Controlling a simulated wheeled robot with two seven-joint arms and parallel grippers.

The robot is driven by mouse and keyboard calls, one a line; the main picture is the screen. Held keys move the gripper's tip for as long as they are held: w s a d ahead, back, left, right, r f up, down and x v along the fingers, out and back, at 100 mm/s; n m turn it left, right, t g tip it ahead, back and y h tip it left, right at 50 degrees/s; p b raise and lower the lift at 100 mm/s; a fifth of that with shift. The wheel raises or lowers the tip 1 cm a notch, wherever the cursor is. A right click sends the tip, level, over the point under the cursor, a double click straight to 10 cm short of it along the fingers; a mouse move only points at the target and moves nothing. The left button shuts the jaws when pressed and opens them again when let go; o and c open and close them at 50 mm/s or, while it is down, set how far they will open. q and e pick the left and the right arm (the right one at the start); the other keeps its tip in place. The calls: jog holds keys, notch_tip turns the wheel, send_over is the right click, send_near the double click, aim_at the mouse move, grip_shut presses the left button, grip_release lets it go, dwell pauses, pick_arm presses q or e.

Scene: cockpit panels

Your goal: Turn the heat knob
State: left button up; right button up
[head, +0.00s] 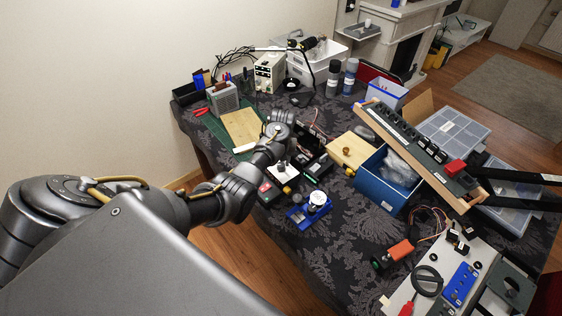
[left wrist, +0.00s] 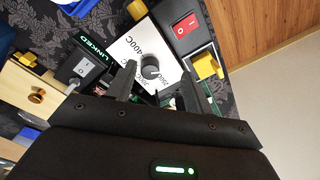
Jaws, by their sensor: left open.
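The heat knob (left wrist: 150,67) is a round black knob on a white panel (left wrist: 128,48) printed with temperature marks such as 400C. In the left wrist view, my left gripper (left wrist: 158,76) is open, with one dark finger on each side of the knob's near side. I cannot tell whether the fingers touch the knob. In the head view the white panel (head: 281,173) lies on the table just below the end of my left arm, and the fingers are hard to make out there.
A red rocker switch (left wrist: 186,25) sits right beside the knob panel, with yellow blocks near it. A black box marked LINKED (left wrist: 92,50) stands on the other side. A blue stand (head: 309,211), blue bin (head: 377,193) and tilted switch panel (head: 425,155) crowd the table.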

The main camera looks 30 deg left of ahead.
pick_arm(q)
jog(key=w+r+n, duration=0.1)
jog(key=w+r, duration=0.3)
jog(key=r, duration=0.1)
send_over(281, 164)
jog(key=shift+h, duration=0.3)
jog(key=f, duration=0.4)
jog(key=shift+d+f, duration=0.25)
jog(key=shift+f, duration=0.15)
notch_tip(281, 164, down, 4)
jog(key=b, duration=0.4)
jog(key=shift+a+f, duration=0.1)
jog(key=shift+f, duration=0.15)
jog(key=shift+f+b, duration=0.75)
jog(key=shift+f, duration=0.05)
jog(key=shift+r, duration=0.1)
jog(key=c, duration=1)
